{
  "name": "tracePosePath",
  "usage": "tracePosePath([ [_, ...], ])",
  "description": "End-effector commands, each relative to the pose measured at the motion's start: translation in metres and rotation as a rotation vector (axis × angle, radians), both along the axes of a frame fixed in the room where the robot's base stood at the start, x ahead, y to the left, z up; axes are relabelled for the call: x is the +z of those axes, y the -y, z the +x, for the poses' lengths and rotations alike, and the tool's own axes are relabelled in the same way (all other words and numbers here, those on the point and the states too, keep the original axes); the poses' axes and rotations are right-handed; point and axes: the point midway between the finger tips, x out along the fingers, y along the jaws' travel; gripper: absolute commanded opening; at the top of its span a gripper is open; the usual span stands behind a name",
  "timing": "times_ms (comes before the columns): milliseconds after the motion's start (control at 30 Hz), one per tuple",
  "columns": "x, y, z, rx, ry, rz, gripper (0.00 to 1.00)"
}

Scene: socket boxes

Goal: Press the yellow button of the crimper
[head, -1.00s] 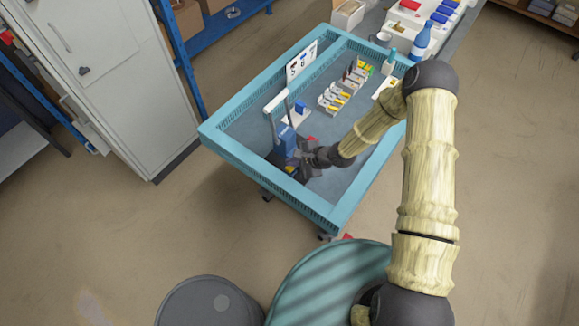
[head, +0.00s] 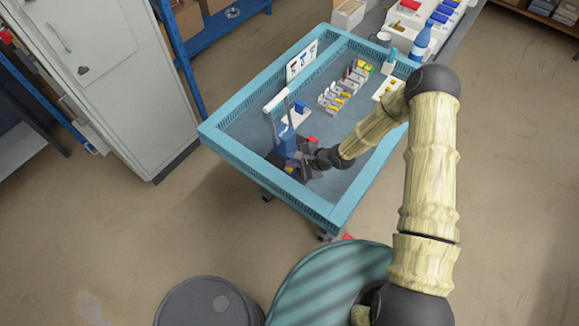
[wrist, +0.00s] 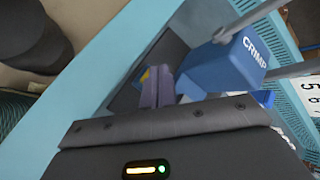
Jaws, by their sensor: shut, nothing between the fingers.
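The crimper (head: 287,146) stands in the near left part of the teal-rimmed table, with a blue body, grey posts and a white bar on top. In the wrist view its blue block (wrist: 228,66) carries the letters "CRIMP". A small yellow patch, which looks like the yellow button (wrist: 145,75), shows on the dark base just left of my fingertips. My gripper (wrist: 157,84) is shut and empty, its fingers beside the blue block and partly covering the yellow patch. Whether they touch the button I cannot tell. In the head view my gripper (head: 300,166) is at the crimper's lower right.
The table's raised teal rim (head: 255,178) runs close by the crimper on the near side. A row of small bins (head: 338,96), a sign board (head: 301,62) and a blue bottle (head: 420,42) stand farther back. A red piece (head: 312,139) lies right of the crimper.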

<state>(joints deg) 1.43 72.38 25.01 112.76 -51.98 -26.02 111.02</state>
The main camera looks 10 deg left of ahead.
Motion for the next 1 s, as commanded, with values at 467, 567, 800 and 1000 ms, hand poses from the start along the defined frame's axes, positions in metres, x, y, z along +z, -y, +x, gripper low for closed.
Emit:
tracePosePath([
  [467,-0.0052,0.0002,0.0002,-0.002,-0.001,-0.001,0.00],
  [567,-0.0062,0.0003,0.0003,-0.002,-0.001,-0.001,0.00],
  [800,-0.0087,0.0004,0.0001,-0.001,0.000,-0.001,0.00],
  [1000,-0.0087,0.0003,0.0000,-0.001,0.000,-0.001,0.00],
])
